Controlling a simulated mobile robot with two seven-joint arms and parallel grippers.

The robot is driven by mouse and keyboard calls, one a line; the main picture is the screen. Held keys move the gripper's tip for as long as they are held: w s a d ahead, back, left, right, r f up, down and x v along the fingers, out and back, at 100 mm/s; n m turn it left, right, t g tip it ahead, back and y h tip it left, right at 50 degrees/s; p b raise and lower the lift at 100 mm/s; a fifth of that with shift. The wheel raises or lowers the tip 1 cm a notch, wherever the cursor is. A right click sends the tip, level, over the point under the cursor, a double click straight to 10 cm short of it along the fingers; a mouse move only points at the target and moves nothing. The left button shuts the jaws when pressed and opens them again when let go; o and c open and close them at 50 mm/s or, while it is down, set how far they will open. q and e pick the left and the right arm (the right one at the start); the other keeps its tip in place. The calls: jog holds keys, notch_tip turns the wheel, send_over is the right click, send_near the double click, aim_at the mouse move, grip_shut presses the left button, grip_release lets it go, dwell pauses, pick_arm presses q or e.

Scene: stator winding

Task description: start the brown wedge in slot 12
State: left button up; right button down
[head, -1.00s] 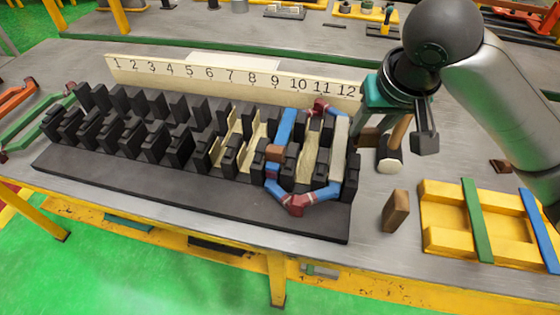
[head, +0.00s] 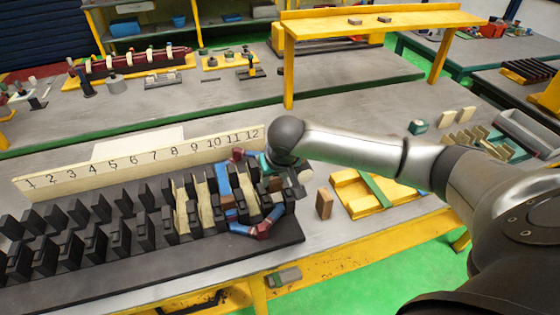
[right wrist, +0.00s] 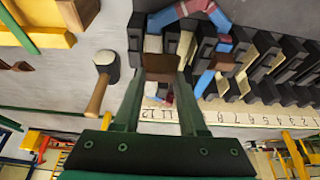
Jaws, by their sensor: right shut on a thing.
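The black stator block (head: 150,262) carries two rows of dark teeth, with slots numbered 1 to 12 on a cream strip (head: 150,160). My right gripper (head: 277,168) is over the slot 12 end. In the right wrist view this gripper (right wrist: 160,75) is shut on the brown wedge (right wrist: 160,66), at the end teeth beside a cream slot liner (right wrist: 152,43). I cannot tell whether the wedge's tip is inside the slot. A blue and red coil (head: 263,231) lies around the last slots. My left gripper is out of view.
Another brown wedge (head: 228,202) sits in a slot to the left, near the blue coil side. A brown block (head: 324,204) stands on the table right of the stator, before a yellow tray (head: 347,181). A mallet (right wrist: 105,64) lies beside the stator end.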

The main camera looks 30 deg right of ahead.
aim_at(281, 188)
jog(key=shift+s+d, duration=0.1)
jog(key=shift+d, duration=0.4)
jog(key=shift+d+f+p, duration=0.2)
jog(key=shift+d+p, duration=0.1)
jog(key=shift+f+b, duration=0.5)
jog(key=shift+b, duration=0.15)
notch_tip(281, 188, down, 4)
jog(key=b, duration=0.5)
jog(key=shift+a+r, duration=0.1)
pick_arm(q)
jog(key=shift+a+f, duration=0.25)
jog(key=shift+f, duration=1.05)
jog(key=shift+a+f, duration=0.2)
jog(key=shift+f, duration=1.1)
pick_arm(e)
jog(key=shift+f, duration=0.9)
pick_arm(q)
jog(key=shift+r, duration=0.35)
pick_arm(e)
jog(key=shift+f, duration=0.2)
jog(key=shift+w, duration=0.4)
